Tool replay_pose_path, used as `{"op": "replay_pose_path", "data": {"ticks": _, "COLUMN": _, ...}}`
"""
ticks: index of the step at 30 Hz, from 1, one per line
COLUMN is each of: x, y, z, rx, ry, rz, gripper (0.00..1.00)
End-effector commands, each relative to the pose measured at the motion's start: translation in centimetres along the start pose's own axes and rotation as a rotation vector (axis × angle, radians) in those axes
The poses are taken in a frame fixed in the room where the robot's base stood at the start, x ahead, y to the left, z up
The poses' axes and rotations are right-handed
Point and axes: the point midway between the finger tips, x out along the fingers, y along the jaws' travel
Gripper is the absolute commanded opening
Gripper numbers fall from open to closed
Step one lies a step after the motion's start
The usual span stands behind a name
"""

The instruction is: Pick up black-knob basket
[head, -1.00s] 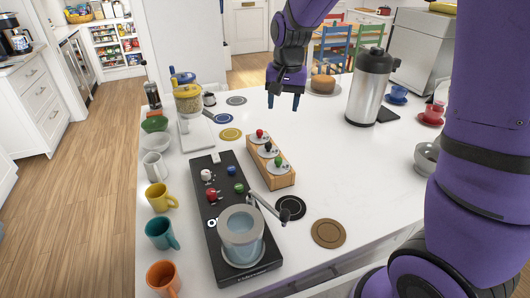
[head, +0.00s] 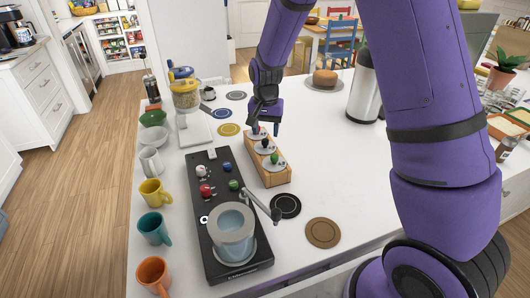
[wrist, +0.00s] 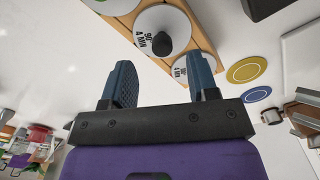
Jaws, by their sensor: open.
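The black-knob basket (head: 264,145) sits in the middle place of a wooden holder (head: 268,180), between the other two baskets. In the wrist view its black knob (wrist: 162,44) stands on a white lettered disc, just beyond the gap between my fingertips. The green-knob basket (head: 274,161) is at the near end of the holder. The far-end basket (wrist: 182,72) is partly covered by a finger in the wrist view, and its knob is hidden. My gripper (head: 264,130) is open and empty, pointing down over the far part of the holder; it also shows in the wrist view (wrist: 162,66).
Mugs line the left counter edge. A steel flask (head: 362,92) stands back right.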

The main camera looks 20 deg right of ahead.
Motion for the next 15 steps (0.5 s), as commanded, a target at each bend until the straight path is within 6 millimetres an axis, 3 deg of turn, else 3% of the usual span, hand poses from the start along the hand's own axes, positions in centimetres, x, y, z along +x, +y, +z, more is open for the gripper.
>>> {"op": "replay_pose_path", "data": {"ticks": 9, "x": 4.2, "y": -0.2, "z": -0.1, "rx": 0.000, "ry": -0.001, "rz": 0.002, "gripper": 0.54}}
{"op": "replay_pose_path", "data": {"ticks": 15, "x": 4.8, "y": -0.2, "z": -0.1, "rx": 0.000, "ry": -0.001, "rz": 0.001, "gripper": 0.54}}
